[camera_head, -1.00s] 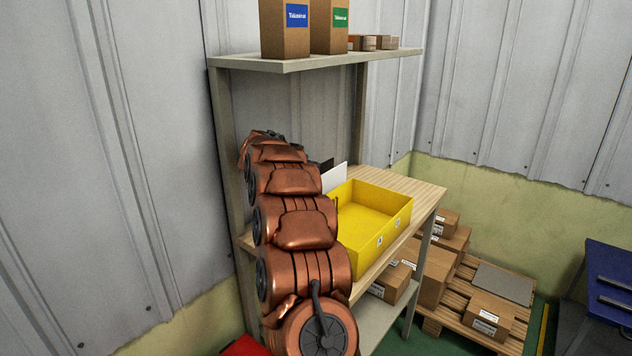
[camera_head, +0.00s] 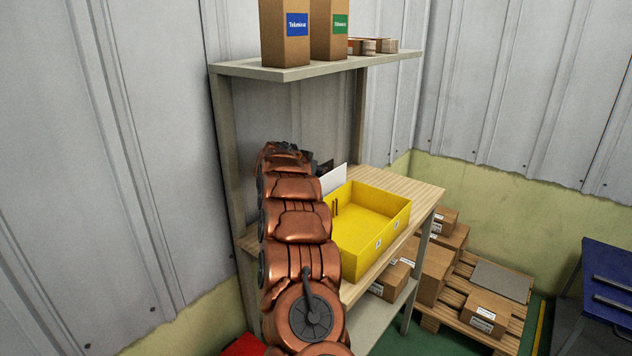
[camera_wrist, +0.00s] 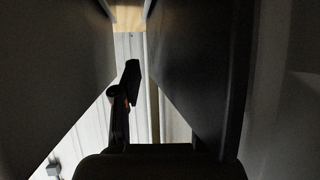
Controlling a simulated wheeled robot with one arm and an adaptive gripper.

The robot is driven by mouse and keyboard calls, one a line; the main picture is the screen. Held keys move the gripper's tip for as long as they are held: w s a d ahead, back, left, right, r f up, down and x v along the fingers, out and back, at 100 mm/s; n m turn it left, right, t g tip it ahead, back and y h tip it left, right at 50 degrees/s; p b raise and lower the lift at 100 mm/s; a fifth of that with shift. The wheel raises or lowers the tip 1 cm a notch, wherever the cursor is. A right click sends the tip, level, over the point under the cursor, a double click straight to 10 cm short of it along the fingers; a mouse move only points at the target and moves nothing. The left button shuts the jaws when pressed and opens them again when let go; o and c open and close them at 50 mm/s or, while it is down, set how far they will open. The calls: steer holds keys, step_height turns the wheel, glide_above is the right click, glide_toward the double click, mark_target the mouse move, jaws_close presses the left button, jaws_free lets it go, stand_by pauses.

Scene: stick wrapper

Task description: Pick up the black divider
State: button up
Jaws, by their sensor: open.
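A dark upright panel that looks like the black divider (camera_head: 325,168) shows as a small patch beside my arm in the head view, behind a white panel (camera_head: 337,179). In the wrist view a large black panel (camera_wrist: 195,65) stands close on the right, and a dark grey panel (camera_wrist: 55,70) fills the left. My gripper (camera_wrist: 180,85) is open. One dark finger shows between these panels, left of the black one. The other finger is not clearly visible. I cannot tell whether the gripper touches a panel. In the head view my arm hides most of the gripper.
A yellow bin (camera_head: 398,222) stands on the wooden bench (camera_head: 425,190), right of my arm. An upper shelf (camera_head: 305,68) with boxes hangs above. A shelf post (camera_head: 229,140) stands close left. Boxes on a pallet (camera_head: 465,335) are at lower right.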

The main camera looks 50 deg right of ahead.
jaws_close()
steer(key=shift+r, duration=0.15)
stand_by(0.4)
